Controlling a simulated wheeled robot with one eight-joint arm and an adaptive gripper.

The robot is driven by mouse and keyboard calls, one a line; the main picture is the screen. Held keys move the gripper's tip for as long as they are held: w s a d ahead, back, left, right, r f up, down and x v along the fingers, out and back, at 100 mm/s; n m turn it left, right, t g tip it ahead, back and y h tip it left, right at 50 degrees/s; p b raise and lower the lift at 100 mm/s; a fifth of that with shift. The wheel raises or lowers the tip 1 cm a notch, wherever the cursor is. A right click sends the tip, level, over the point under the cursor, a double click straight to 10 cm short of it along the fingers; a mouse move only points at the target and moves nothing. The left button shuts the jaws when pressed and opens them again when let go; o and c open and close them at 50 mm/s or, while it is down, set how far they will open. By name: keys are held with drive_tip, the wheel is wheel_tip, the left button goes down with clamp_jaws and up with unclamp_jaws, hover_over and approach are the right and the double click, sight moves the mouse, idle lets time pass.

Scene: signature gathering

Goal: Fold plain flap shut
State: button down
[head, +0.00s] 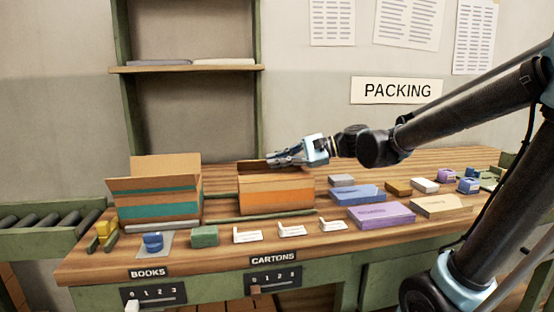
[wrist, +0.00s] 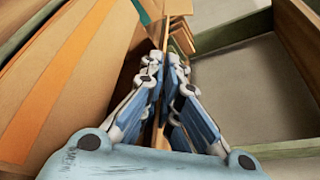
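The orange-striped carton (head: 277,200) stands on the workbench in the head view, its top at least partly open. Plain brown cardboard (head: 248,169) shows at its back left rim; I cannot tell whether this is the plain flap. My gripper (head: 272,159) is over the carton's top, pointing left. In the wrist view the fingers (wrist: 172,62) are drawn together, with a thin cardboard edge (wrist: 159,120) along the line between them. I cannot tell whether they touch or pinch it. The carton's striped side (wrist: 75,65) fills the left of that view.
A teal-striped box (head: 160,205) with a raised flap stands at the left. Several purple, blue and tan packages (head: 380,215) lie to the right. White brackets (head: 292,230) and a green block (head: 204,236) lie in front. A shelf (head: 187,68) is on the wall behind.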

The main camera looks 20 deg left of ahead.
drive_tip(key=shift+s+d+f+n, duration=0.1)
drive_tip(key=shift+s+f+n, duration=0.05)
drive_tip(key=shift+f+n, duration=0.15)
idle(0.4)
drive_tip(key=c, duration=1.8)
unclamp_jaws()
drive_tip(key=shift+c, duration=0.2)
drive_tip(key=v, duration=1.2)
drive_tip(key=shift+f, duration=0.2)
drive_tip(key=shift+s+d+y, duration=0.1)
drive_tip(key=shift+s+y, duration=0.15)
drive_tip(key=shift+y, duration=0.05)
